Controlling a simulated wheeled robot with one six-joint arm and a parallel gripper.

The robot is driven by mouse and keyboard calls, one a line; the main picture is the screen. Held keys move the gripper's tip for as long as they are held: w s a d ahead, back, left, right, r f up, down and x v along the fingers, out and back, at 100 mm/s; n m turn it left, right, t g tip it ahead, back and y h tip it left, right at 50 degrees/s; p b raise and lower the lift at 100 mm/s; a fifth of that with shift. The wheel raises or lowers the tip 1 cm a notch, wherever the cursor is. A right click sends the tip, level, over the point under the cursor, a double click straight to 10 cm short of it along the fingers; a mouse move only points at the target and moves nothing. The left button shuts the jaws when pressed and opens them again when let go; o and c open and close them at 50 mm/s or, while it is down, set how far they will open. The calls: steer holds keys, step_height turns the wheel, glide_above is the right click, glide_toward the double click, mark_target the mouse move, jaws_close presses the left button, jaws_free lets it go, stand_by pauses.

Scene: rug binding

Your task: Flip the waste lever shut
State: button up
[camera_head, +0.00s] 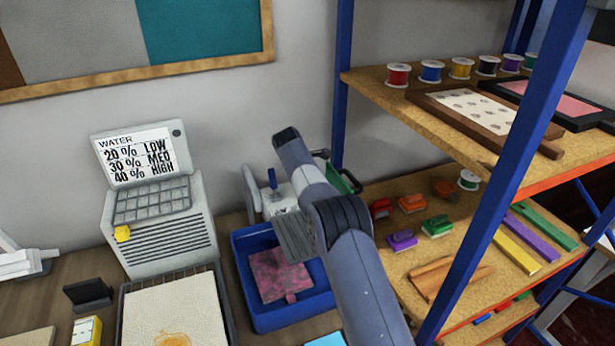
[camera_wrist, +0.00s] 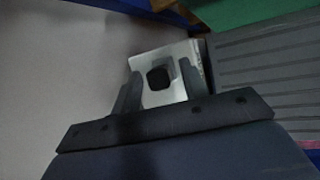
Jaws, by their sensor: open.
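A small blue lever (camera_head: 272,178) stands upright on a white unit (camera_head: 281,199) behind the blue bin, left of my arm. I cannot tell for sure whether it is the waste lever. In the wrist view my gripper (camera_wrist: 162,88) is open, with its two dark fingers apart. A pale block (camera_wrist: 158,62) with a dark square knob (camera_wrist: 159,77) shows between and beyond the fingers. I cannot tell whether the fingers touch it. In the head view my arm hides the gripper and part of the area behind it.
The blue bin (camera_head: 241,270) holds a pink piece (camera_head: 278,272). A grey ribbed plate (camera_head: 294,238) is above its right side, and a ribbed surface (camera_wrist: 265,68) fills the wrist view's right. A water meter (camera_head: 160,205) stands left. A blue-post shelf (camera_head: 342,90) stands close on the right.

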steer(key=shift+f, duration=0.2)
steer(key=shift+c, duration=0.5)
jaws_close()
